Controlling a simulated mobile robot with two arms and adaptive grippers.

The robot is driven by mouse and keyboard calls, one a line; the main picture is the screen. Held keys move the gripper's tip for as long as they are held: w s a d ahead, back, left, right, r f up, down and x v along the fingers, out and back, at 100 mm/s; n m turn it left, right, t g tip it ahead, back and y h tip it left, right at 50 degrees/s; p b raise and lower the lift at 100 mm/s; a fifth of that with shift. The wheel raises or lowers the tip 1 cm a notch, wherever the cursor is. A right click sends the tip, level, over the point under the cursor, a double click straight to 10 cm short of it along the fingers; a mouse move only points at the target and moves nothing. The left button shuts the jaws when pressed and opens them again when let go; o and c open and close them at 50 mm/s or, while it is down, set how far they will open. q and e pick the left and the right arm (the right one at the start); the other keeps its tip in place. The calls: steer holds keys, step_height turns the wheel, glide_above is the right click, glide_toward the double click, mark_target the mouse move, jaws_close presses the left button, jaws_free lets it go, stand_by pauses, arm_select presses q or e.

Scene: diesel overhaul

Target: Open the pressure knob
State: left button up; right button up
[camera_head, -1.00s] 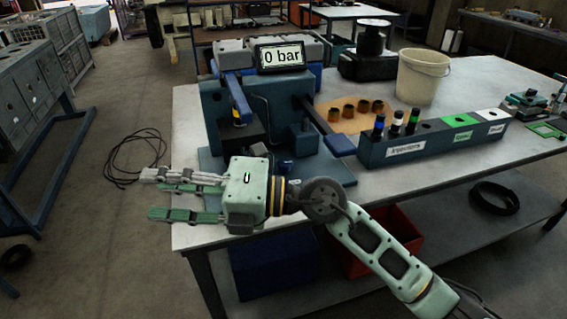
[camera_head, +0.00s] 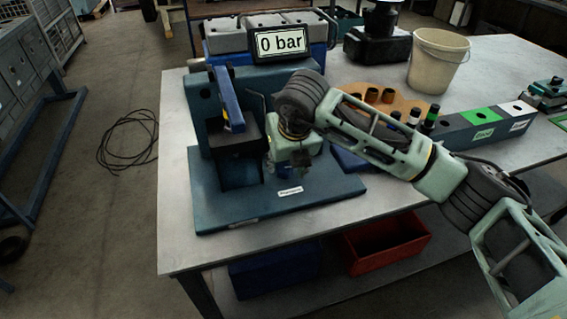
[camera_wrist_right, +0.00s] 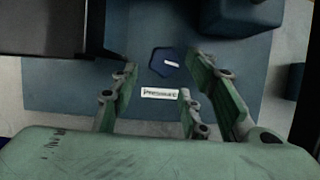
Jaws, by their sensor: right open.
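The pressure knob (camera_wrist_right: 167,62) is a dark blue polygonal knob with a white mark, on the blue base plate (camera_head: 225,211) of the test stand. In the right wrist view it lies between and a little beyond my open fingers, above a white "Pressure" label (camera_wrist_right: 160,94). The label also shows in the head view (camera_head: 290,191). My right gripper (camera_wrist_right: 160,88) is open and empty, pointing down over the plate. In the head view my right arm hides the knob. The display (camera_head: 280,43) reads 0 bar. My left gripper is not in view.
A blue lever (camera_head: 229,100) rises on the stand's left side. The table front (camera_head: 200,254) is clear.

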mark_target(283, 170)
steer(key=x, duration=0.3)
steer(key=shift+w+f, duration=0.2)
steer(key=shift+f, duration=0.1)
steer(key=shift+w+a+f+p, duration=0.1)
steer(key=shift+w+f+p, duration=0.05)
steer(key=shift+f+p, duration=0.15)
steer(key=c, duration=1)
steer(key=shift+f+n+y+b, duration=0.3)
steer(key=shift+n+b, duration=0.3)
steer(key=shift+b, duration=0.65)
steer(key=shift+r+n+g+b, duration=0.1)
steer(key=shift+n+g+b, duration=0.2)
steer(key=shift+n+b, duration=0.3)
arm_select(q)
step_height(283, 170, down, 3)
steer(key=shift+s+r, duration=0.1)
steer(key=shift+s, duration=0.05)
arm_select(e)
steer(key=shift+s+r, duration=0.2)
